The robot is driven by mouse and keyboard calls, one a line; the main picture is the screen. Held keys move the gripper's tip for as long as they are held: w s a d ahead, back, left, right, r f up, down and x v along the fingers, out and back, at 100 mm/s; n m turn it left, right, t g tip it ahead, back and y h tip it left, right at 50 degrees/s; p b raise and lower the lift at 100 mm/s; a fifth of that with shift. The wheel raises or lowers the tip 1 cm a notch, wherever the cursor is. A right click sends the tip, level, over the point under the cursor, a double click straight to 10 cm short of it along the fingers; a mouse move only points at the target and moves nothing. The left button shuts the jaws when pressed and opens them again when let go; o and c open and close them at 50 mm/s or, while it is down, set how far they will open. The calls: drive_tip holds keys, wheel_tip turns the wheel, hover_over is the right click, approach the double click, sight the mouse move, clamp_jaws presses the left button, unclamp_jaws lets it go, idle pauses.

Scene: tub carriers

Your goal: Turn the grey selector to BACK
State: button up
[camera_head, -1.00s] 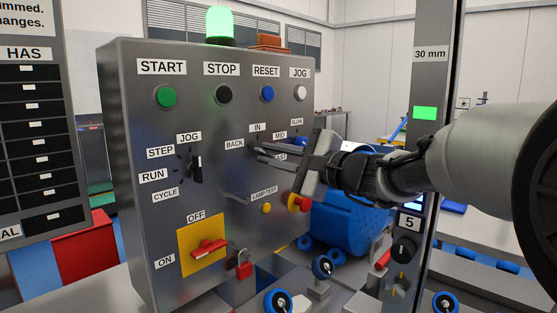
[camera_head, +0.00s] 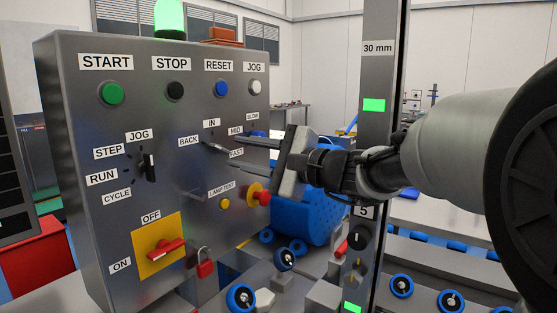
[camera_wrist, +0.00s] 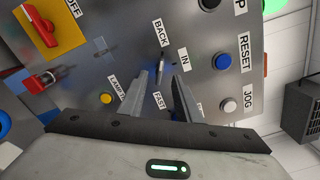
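The grey selector (camera_head: 216,147) is on the front of the grey control panel, right of the BACK label (camera_head: 188,141) and below the IN label (camera_head: 211,122). In the wrist view the selector (camera_wrist: 161,66) shows as a small slim handle just beyond the fingertips, roughly in line with the gap between them. The BACK label (camera_wrist: 160,32) lies above it there. Which label its pointer faces is too small to tell. My gripper (camera_head: 236,151) is open at the panel's right half, one finger above the other. In the wrist view my gripper (camera_wrist: 160,82) has nothing visibly clamped; contact cannot be told.
A yellow lamp-test button (camera_head: 224,203) and a red-and-yellow stop knob (camera_head: 260,195) sit below the gripper. Buttons run along the panel's top. A red switch (camera_head: 158,252) and red padlock (camera_head: 205,265) are lower left. A grey post (camera_head: 378,140) stands right, near my arm.

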drive_tip(key=v, duration=1.2)
drive_tip(key=shift+s+d+p, duration=0.25)
drive_tip(key=shift+s+p, duration=0.05)
drive_tip(key=shift+p, duration=0.15)
